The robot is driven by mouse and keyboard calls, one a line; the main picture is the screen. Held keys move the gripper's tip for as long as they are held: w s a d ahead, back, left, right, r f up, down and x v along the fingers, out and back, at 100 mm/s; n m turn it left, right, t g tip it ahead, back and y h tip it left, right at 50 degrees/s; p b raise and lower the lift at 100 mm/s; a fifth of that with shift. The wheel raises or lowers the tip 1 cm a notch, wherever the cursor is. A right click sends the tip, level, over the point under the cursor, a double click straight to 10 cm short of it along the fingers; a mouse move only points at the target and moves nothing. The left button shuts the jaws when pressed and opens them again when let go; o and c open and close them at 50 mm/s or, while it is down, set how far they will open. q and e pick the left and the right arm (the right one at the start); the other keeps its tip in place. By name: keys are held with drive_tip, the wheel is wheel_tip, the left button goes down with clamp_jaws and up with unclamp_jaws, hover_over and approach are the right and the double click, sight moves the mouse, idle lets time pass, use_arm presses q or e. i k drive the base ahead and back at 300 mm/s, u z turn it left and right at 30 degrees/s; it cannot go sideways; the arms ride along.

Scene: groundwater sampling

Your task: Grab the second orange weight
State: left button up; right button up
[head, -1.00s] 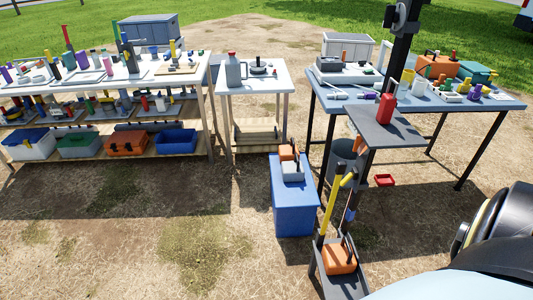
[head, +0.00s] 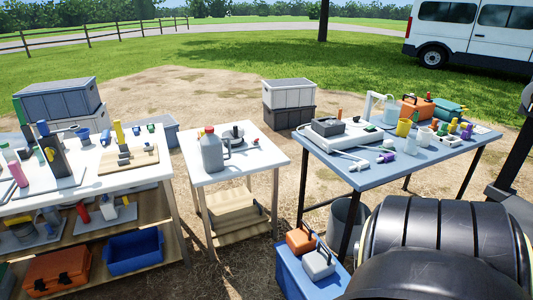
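An orange weight-like block (head: 300,238) with a dark handle sits on top of the blue box (head: 296,281) at the bottom centre of the head view. A grey block (head: 318,264) with a dark handle sits beside it, nearer to me. No other orange block of this kind shows now. Neither of my grippers is in view. A large black rounded part of my arm fills the lower right and may hide part of the ground there.
A small white table (head: 272,152) holds a grey jug. A blue-grey table (head: 382,176) with bottles and cases stands to the right. A workbench (head: 75,190) with shelves stands at the left. A dark post (head: 516,150) is at the right edge. Grass lies behind.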

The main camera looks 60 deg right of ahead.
sight(301, 240)
drive_tip(key=i, duration=1.65)
drive_tip(key=z, duration=3.1)
drive_tip(key=i, duration=0.45)
drive_tip(key=u, duration=0.1)
